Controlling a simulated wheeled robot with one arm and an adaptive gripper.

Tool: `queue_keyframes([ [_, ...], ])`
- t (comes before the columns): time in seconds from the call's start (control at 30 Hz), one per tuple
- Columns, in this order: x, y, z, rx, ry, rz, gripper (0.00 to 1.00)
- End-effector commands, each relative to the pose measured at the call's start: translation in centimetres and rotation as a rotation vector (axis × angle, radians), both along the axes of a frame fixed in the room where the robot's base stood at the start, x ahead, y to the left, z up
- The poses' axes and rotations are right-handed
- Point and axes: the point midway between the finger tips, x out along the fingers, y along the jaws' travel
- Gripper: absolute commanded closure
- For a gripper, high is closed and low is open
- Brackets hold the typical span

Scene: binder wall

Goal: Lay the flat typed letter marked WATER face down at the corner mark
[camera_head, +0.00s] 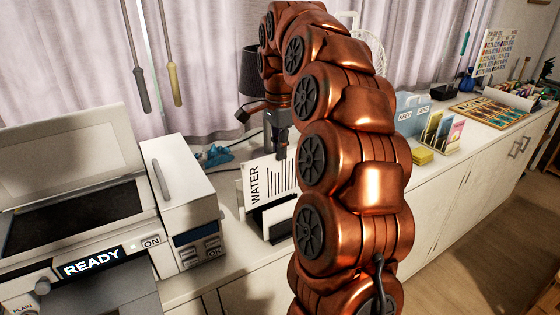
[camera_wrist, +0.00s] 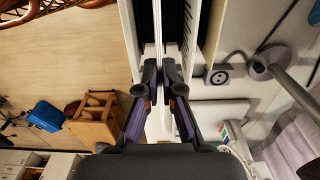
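The letter marked WATER (camera_head: 262,182) is a white sheet with dark lines. It stands upright, slightly tilted, at a black-and-white holder (camera_head: 281,214) on the counter just right of the printer. My gripper (camera_head: 283,154) points down at the letter's top edge in the head view. In the wrist view my gripper (camera_wrist: 160,78) has its two fingers close together on either side of a thin white edge, and looks shut on the letter. My arm hides part of the counter behind it. I cannot make out the corner mark.
A printer (camera_head: 87,218) with a READY display stands at the left. Blue KEEP and SEND files (camera_head: 412,112), a small card rack (camera_head: 437,132) and a patterned tray (camera_head: 490,112) stand farther right on the white counter. A dark lamp (camera_head: 256,72) stands behind my gripper.

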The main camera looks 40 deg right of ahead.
Motion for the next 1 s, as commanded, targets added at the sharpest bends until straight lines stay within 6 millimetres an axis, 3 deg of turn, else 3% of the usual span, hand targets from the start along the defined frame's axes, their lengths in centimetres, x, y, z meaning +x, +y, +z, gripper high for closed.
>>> queue_keyframes([
  [0.1,0.2,-0.1,2.3,-0.003,-0.006,0.000,1.00],
  [0.3,0.0,0.0,3.8,0.000,-0.001,0.001,1.00],
  [1.0,0.0,0.0,3.8,0.000,-0.002,0.001,1.00],
])
